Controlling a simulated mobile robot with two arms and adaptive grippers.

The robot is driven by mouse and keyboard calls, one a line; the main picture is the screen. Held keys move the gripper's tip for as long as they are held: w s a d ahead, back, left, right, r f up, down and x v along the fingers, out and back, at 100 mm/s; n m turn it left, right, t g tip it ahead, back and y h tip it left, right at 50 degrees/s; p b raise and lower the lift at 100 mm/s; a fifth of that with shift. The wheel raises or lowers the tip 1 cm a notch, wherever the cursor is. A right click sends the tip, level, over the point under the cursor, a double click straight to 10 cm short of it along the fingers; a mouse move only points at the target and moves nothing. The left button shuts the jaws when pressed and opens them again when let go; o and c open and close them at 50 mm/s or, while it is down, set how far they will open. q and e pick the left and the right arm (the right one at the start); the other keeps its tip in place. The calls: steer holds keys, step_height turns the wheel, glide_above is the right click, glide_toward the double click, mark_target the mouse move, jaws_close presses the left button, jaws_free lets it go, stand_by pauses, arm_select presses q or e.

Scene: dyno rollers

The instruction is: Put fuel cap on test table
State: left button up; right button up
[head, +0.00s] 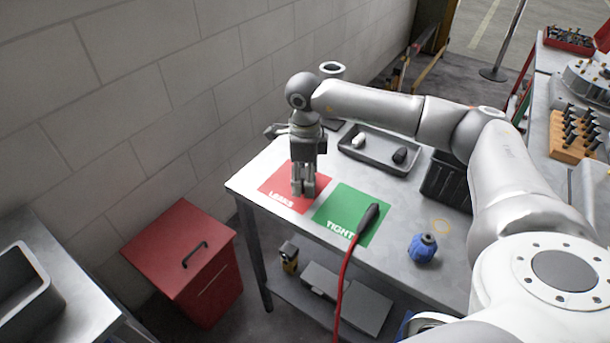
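The test table (262,172) is a grey metal table. It carries a red mat marked LEAKS (275,200) and a green mat marked TIGHT (333,210). My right gripper (304,190), on the arm from the right, points straight down with its fingertips at or just above the red mat. Its fingers look close together; I cannot tell whether anything is between them. No fuel cap is clearly identifiable. A grey tray (376,169) behind the green mat holds a small white piece (359,140) and a small black piece (400,155). My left gripper is not in view.
A red hose with a black nozzle (369,217) lies across the green mat. A blue object (422,248) stands near the front right, and a black bin (446,180) behind it. A red cabinet (180,255) stands left of the table, and a block wall runs behind.

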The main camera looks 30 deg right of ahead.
steer(key=shift+r, duration=0.15)
step_height(320, 180, up, 12)
steer(key=b, duration=0.1)
steer(key=shift+b, duration=0.3)
